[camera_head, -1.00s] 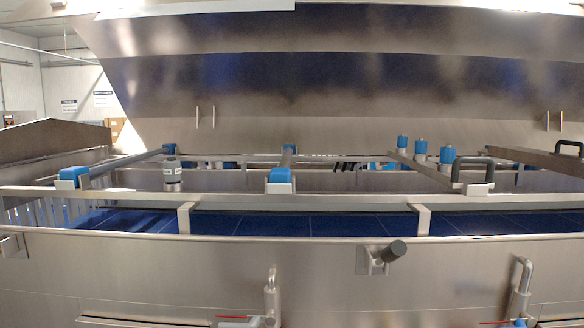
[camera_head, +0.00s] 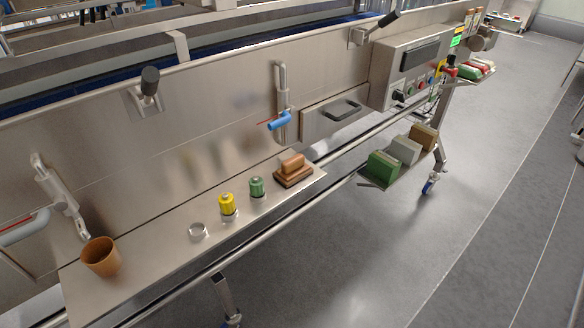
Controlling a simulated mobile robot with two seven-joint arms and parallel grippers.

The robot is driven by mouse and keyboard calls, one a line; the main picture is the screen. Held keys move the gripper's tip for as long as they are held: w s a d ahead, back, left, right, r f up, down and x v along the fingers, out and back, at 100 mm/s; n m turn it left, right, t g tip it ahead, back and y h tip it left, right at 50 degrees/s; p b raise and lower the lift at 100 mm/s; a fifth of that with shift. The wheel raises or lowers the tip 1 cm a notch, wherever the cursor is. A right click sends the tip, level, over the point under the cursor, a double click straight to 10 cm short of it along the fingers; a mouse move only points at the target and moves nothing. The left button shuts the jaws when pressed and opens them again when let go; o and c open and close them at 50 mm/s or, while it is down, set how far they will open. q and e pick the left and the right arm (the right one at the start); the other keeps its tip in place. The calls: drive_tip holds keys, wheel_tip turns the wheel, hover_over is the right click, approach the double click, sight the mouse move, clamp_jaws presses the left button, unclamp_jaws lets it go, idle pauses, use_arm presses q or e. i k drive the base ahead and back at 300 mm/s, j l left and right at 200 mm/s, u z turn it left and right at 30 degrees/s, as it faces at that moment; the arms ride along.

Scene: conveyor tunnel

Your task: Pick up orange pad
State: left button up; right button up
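No pad in plain orange stands out. A brown-orange block with a raised grip (camera_head: 292,170) sits at the far right end of the steel shelf (camera_head: 160,270) along the machine's side. A separate lower rack on the right carries several upright pads: a green pad (camera_head: 383,166), a grey pad (camera_head: 405,150) and a brown-orange pad (camera_head: 423,138) farthest back. I cannot tell for sure which one is the orange pad. Neither of my grippers is in view.
A control box (camera_head: 410,70) juts out above. A rail runs along the shelf front. The grey floor (camera_head: 440,230) is clear on the right.

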sight(293, 170)
drive_tip(key=i+l+u, duration=0.25)
drive_tip(key=l, duration=0.4)
drive_tip(key=i+l+u, duration=0.1)
drive_tip(key=i+l, duration=0.2)
drive_tip(key=i+l+u, duration=0.15)
drive_tip(key=l, duration=0.3)
drive_tip(key=i+l+u, duration=0.1)
drive_tip(key=l, duration=0.25)
